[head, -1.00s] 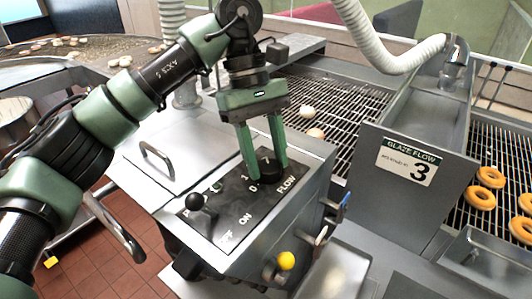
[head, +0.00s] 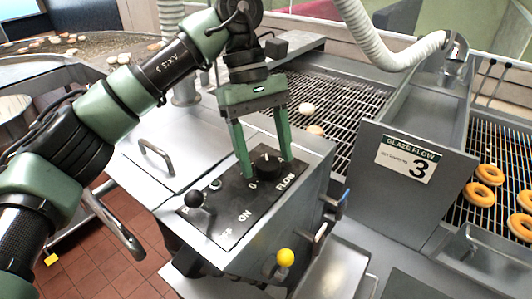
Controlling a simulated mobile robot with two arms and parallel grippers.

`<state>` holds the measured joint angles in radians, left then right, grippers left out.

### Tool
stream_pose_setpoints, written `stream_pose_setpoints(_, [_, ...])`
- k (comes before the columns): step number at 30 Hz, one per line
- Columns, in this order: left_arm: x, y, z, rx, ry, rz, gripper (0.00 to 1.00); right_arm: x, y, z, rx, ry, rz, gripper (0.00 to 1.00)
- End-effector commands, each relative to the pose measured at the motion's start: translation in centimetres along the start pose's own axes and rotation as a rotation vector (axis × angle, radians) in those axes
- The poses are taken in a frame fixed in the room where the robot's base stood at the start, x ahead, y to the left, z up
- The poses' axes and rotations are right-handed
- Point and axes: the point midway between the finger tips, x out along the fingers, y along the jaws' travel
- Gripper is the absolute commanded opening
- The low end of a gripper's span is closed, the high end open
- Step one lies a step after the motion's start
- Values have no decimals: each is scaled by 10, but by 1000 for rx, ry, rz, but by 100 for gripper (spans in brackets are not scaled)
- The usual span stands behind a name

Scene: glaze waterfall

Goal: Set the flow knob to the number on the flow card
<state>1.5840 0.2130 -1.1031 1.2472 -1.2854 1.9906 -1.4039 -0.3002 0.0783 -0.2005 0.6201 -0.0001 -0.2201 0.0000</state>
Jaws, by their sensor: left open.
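The black flow knob (head: 267,164) sits at the far end of the control panel (head: 232,209), beside the word FLOW. A 0 shows by its lower left; its other numbers are hidden or too small to read. My left gripper (head: 266,170) is open, pointing down, with one green finger on each side of the knob. I cannot tell whether either finger touches it. The flow card (head: 408,159) on the grey metal panel reads GLAZE FLOW and a large 3. My right gripper is not in view.
A yellow ball handle (head: 285,257) sticks out at the box's front. Wire conveyors with doughnuts (head: 481,193) lie behind and at right. A white hose (head: 385,50) arches above.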

Motion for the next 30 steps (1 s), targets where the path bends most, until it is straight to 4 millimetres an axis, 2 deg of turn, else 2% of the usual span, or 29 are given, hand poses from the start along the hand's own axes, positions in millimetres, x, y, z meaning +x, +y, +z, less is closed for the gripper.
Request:
stream_pose_setpoints(9, [-52,0,0,-3,4,3,64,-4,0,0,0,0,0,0])
stream_pose_setpoints(13, [-69,1,0,-3,2,0,64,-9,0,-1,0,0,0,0])
stream_pose_setpoints(18, [-75,0,0,0,1,1,64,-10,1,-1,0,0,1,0])
stream_pose_setpoints(30, [-75,0,0,0,0,0,64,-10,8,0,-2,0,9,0])
